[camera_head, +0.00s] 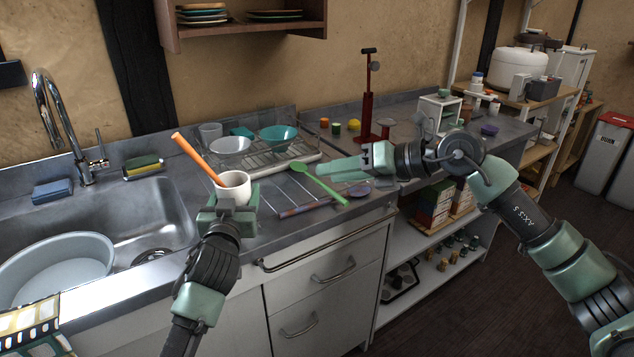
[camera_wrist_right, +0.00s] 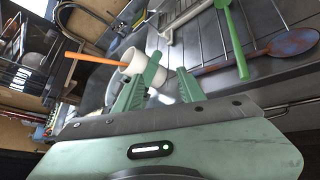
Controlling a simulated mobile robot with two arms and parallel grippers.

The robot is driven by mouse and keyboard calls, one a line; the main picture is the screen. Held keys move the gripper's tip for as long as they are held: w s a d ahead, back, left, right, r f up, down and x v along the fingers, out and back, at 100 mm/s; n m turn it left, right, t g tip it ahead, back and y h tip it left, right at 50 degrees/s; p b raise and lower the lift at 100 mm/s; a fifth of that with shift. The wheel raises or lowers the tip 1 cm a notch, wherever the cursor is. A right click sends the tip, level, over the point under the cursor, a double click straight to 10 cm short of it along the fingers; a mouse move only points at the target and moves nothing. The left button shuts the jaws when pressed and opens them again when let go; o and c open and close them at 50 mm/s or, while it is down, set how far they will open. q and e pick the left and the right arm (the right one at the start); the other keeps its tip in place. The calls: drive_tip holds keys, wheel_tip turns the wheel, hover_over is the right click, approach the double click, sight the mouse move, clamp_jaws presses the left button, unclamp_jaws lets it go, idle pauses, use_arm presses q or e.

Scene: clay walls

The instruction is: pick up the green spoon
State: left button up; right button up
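The green spoon (camera_head: 322,186) lies on the counter, its bowl toward the back left and its handle toward the front edge. It also shows in the right wrist view (camera_wrist_right: 233,40), to the right of the fingers. My right gripper (camera_head: 326,169) points left, just above and behind the spoon; in its wrist view the fingers (camera_wrist_right: 158,90) are apart with nothing between them. My left gripper (camera_head: 229,202) has its fingers around a white cup (camera_head: 235,184). An orange utensil (camera_head: 195,157) leans out of the cup.
A purple spoon with a mottled handle (camera_head: 305,208) lies just in front of the green spoon. A wire dish rack (camera_head: 270,160) with bowls stands behind. The sink (camera_head: 150,215) is at left, a red stand (camera_head: 367,105) at the back.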

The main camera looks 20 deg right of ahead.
drive_tip(key=d+f+n+g+h, duration=0.1)
drive_tip(key=d+f+h, duration=0.1)
drive_tip(key=d+h, duration=0.5)
drive_tip(key=shift+y, duration=0.8)
drive_tip(key=shift+d+f+x, duration=0.1)
drive_tip(key=shift+d+x, duration=0.2)
drive_tip(key=shift+x, duration=1.6)
drive_tip(key=shift+d+f+x, duration=0.15)
drive_tip(key=shift+d+x, duration=0.2)
drive_tip(key=shift+x, duration=1.55)
drive_tip(key=shift+d+f+x, duration=0.1)
drive_tip(key=shift+d+x, duration=0.2)
drive_tip(key=shift+x, duration=1.6)
drive_tip(key=shift+w, duration=0.15)
clamp_jaws()
